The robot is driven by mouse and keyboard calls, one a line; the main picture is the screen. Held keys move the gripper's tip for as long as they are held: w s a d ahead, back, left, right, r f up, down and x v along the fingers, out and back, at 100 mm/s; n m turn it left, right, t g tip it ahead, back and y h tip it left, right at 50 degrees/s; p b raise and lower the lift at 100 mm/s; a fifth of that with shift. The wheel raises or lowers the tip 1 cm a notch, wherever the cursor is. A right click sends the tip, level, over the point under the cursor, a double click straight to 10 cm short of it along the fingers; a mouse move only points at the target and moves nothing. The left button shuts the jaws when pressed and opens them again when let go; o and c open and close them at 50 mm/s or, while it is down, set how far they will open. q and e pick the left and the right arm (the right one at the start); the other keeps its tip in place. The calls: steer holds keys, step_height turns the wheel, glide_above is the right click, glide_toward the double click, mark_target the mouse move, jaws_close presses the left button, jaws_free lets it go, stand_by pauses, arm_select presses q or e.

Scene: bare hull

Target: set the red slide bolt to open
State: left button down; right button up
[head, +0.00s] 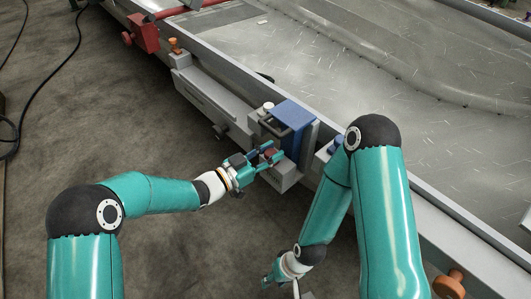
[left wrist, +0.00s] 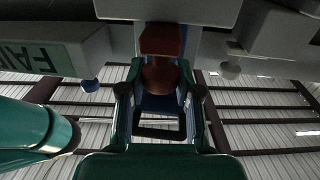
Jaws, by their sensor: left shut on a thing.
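The red slide bolt (head: 270,152) shows as a small dark red piece low on the front of a grey housing in the head view. In the left wrist view its red block and rounded knob (left wrist: 162,42) are large, at the top centre. My left gripper (head: 267,158) is shut on the red knob, with one finger on each side of it. The rest of the bolt and its track are hidden. My right gripper (head: 279,276) hangs low at the bottom centre, away from the bolt, and its fingers are too small to read.
A blue block (head: 293,113) with a handle sits above the bolt. A grey box (head: 205,96), an orange knob (head: 175,46) and a red fitting (head: 143,36) lie along the hull edge to the left. Another orange knob (head: 450,285) is at lower right.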

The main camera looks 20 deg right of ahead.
arm_select(q)
steer(key=c, duration=0.9)
jaws_free()
steer(key=shift+s, duration=0.35)
steer(key=shift+o, duration=0.6)
steer(key=shift+w, duration=0.15)
steer(key=shift+a, duration=0.1)
steer(key=v, duration=1.2)
steer(key=shift+w, duration=0.1)
